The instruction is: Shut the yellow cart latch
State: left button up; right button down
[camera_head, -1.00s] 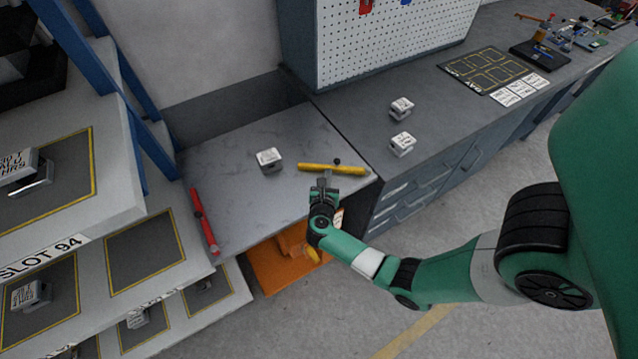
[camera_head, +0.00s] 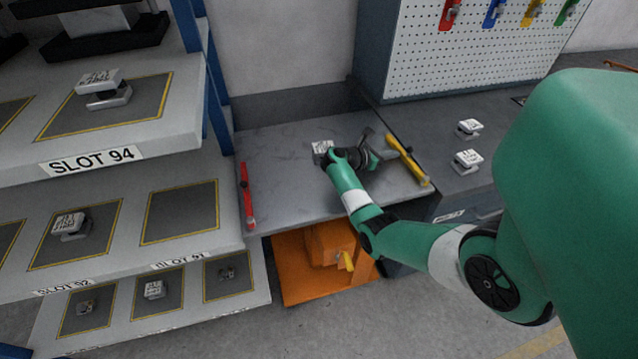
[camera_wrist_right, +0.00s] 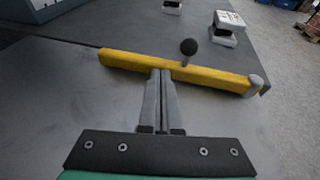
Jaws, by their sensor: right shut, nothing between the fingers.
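The yellow cart latch (camera_head: 408,163) is a bar lying along the right edge of the grey cart top (camera_head: 290,190), beside the seam with the bench. In the right wrist view the yellow bar (camera_wrist_right: 215,79) runs across the picture, with a black ball knob (camera_wrist_right: 188,47) on a stem and a grey cap at its right end. My right gripper (camera_head: 386,155) is shut and empty on the cart side of the bar. Its fingertips (camera_wrist_right: 161,72) meet the bar's near side in the wrist view; I cannot tell whether they touch. My left gripper is not in view.
A red bar (camera_head: 246,196) lies along the cart's left edge. A labelled block (camera_head: 322,148) sits on the cart beside my right wrist. Two labelled blocks stand on the bench (camera_head: 467,160) at right. Shelves are at left, and an orange lower part (camera_head: 295,275) is under the cart.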

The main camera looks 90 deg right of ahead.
jog(key=shift+s+d, duration=0.45)
jog(key=shift+s, duration=0.05)
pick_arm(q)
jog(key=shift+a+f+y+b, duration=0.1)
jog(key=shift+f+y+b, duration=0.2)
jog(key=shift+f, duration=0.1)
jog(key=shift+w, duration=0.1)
pick_arm(e)
jog(key=shift+w+a, duration=0.15)
jog(key=shift+w, duration=0.35)
jog(key=w, duration=0.2)
jog(key=w+a, duration=0.1)
jog(key=w, duration=0.1)
jog(key=w+a+r, duration=0.1)
jog(key=w, duration=0.1)
jog(key=shift+w+a+r, duration=0.1)
jog(key=shift+w+a, duration=0.1)
jog(key=shift+w, duration=0.1)
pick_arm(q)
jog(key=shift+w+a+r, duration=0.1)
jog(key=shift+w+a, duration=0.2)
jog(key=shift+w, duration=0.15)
pick_arm(e)
jog(key=v, duration=0.3)
jog(key=d+v, duration=0.1)
jog(key=v, duration=0.1)
jog(key=shift+w+a+r, duration=0.2)
jog(key=shift+w, duration=0.4)
